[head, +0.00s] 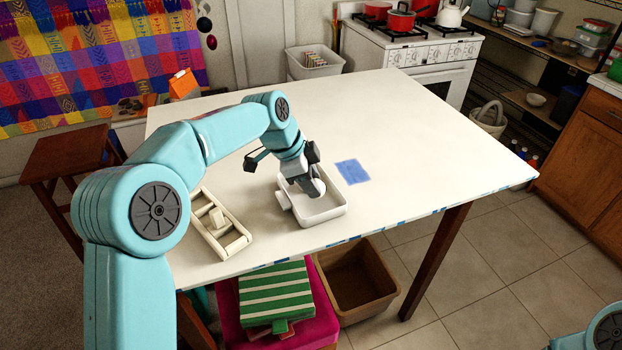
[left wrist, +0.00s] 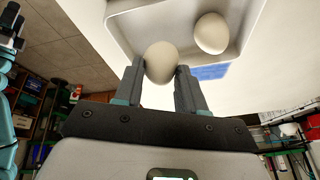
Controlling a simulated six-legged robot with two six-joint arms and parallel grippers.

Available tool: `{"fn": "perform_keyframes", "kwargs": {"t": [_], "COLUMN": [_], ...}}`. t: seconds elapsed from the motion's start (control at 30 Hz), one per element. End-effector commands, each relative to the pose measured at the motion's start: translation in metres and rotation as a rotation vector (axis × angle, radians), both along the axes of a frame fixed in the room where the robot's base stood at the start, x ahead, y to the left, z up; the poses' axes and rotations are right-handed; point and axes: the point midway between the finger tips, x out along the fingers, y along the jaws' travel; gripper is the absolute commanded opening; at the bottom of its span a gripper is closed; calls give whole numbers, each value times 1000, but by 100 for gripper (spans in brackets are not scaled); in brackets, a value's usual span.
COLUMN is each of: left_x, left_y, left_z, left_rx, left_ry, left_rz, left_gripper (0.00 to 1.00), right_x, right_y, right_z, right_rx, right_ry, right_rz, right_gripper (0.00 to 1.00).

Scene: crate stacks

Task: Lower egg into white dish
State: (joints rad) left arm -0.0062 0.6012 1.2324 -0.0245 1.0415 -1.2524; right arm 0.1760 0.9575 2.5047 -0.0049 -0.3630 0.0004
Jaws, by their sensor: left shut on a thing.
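The white dish (head: 322,217) is a shallow rectangular tray on the table, and its inside and rim show at the top of the left wrist view (left wrist: 122,32). My left gripper (head: 312,187) is low over the dish. In the left wrist view its two fingers are shut on a pale egg (left wrist: 161,62), one on each side. Whether this egg touches the dish floor I cannot tell. A second pale egg (left wrist: 211,33) lies in the dish beside it. My right arm shows at the left wrist view's left edge, with what seems to be its gripper (left wrist: 12,18), small and cut off.
A cream slatted wooden frame (head: 237,243) lies left of the dish. A blue mat (head: 352,171) lies just right of it. The table's right side (head: 440,140) is clear. A brown bin (head: 358,283) and a green striped box (head: 273,297) are below the front edge.

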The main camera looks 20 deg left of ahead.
Motion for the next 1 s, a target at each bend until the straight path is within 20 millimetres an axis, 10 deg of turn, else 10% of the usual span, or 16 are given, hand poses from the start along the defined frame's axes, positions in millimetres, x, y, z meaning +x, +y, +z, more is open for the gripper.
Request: {"fn": "perform_keyframes", "kwargs": {"t": [1.0], "left_x": [0], "left_y": [0], "left_z": [-16], "left_rx": [0], "left_ry": [1], "left_rz": [0], "left_gripper": [30], "right_x": [0], "right_y": [0], "right_z": [-12], "right_rx": [0], "right_ry": [0], "right_rz": [0], "right_gripper": [72]}}
